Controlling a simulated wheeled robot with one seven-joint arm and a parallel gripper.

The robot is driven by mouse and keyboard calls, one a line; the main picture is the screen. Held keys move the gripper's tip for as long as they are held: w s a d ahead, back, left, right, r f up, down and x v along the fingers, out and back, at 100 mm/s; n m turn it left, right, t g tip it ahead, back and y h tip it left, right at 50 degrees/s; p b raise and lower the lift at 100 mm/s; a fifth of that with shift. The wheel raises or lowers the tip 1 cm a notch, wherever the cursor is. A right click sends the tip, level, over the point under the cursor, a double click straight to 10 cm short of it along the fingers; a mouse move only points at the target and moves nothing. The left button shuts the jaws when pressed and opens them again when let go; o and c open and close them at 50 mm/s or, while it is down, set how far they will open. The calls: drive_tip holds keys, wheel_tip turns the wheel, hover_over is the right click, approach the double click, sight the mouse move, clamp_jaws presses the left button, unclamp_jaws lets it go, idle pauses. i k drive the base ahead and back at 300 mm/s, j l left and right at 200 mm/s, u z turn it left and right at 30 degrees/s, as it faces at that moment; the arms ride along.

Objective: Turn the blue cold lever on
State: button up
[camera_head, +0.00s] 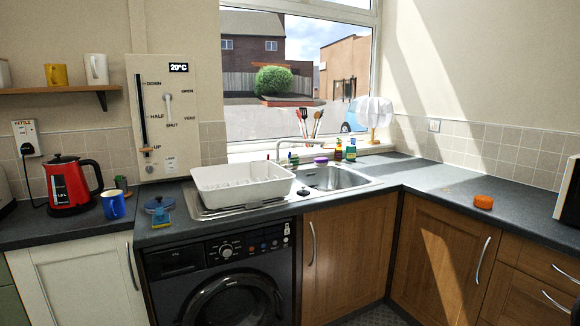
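The sink (328,178) is set in the worktop below the window. A thin metal tap (297,142) arches at its back left, partly behind the white dish rack. I cannot make out a blue cold lever; at this size the base of the tap is too small and partly hidden. My gripper is not in view.
A white dish rack (242,187) stands left of the sink. Bottles (351,150) and a utensil pot stand behind it. A red kettle (71,186) and a blue mug (113,204) are on the left worktop. A wall panel (178,118) has a white lever. The right worktop is mostly clear.

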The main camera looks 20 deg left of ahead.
sight(289, 167)
drive_tip(key=i+u, duration=0.1)
drive_tip(key=u, duration=0.45)
drive_tip(key=i+l+u, duration=0.75)
drive_tip(key=i, duration=0.25)
drive_tip(key=i+l, duration=0.4)
drive_tip(key=i+l+u, duration=0.1)
drive_tip(key=i+l, duration=0.7)
drive_tip(key=l, duration=0.3)
drive_tip(key=i+l+u, duration=0.1)
drive_tip(key=i+l, duration=0.3)
drive_tip(key=l, duration=0.1)
